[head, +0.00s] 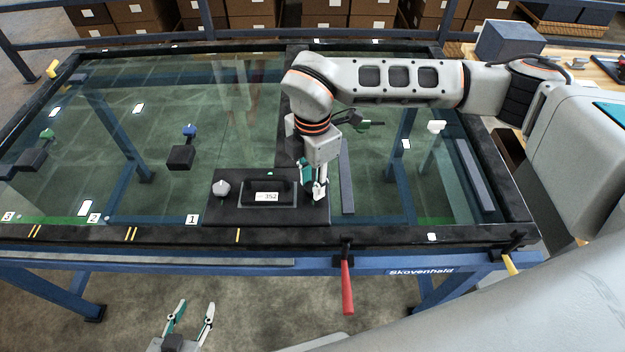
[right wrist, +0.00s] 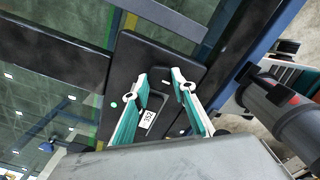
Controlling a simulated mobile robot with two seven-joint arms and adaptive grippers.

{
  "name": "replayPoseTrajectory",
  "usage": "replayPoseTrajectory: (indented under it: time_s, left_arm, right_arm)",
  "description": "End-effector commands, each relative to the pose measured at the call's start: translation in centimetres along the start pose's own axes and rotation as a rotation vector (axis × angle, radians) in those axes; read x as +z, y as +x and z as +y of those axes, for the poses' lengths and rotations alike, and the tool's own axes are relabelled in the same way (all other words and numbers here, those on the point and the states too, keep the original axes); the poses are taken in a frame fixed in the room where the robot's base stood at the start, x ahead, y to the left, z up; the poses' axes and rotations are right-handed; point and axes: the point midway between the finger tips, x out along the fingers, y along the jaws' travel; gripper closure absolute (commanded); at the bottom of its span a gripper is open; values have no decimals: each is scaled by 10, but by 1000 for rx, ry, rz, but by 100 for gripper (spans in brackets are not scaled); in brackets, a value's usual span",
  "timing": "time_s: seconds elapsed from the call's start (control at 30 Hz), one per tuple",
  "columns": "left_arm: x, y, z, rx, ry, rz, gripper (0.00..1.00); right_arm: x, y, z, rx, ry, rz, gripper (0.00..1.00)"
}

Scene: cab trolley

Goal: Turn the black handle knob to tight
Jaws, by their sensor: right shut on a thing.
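The black device plate (head: 228,212) lies on the glass near the front rail, with a black handle bar and a white label reading 352 (head: 266,197). My right gripper (head: 319,192) reaches down to the plate's right end and is shut on the black handle knob (right wrist: 162,76), which is mostly hidden in the head view. In the right wrist view the fingertips (right wrist: 163,84) stand apart on either side of the knob, with a small white mark between them. My left gripper (head: 191,308) is open and empty, low in front of the table.
A grey knob (head: 221,188) sits at the plate's left end. A small green light (head: 270,173) shows behind the handle. A red-handled clamp (head: 347,284) hangs from the front rail.

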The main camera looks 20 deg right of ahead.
Motion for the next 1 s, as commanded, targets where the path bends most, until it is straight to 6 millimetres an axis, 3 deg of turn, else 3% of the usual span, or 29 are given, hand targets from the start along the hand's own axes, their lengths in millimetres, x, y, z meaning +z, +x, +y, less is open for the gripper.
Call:
replayPoseTrajectory:
  time_s: [0.17,0.2,0.27,0.67,0.77,1.0]
  left_arm:
    - [1,0,0,0,0,-1,60]
    - [1,0,0,0,0,-1,60]
    - [1,0,0,0,0,-1,60]
    - [1,-1,0,0,3,-2,60]
    - [1,0,0,0,2,-1,60]
    - [0,0,0,0,1,0,60]
  right_arm:
    - [0,0,0,0,3,0,96]
    - [0,0,0,0,3,0,72]
    - [0,0,0,0,2,0,57]
    - [0,-3,0,1,1,0,57]
    - [0,-13,1,4,1,0,57]
    - [0,-60,2,5,1,-1,57]
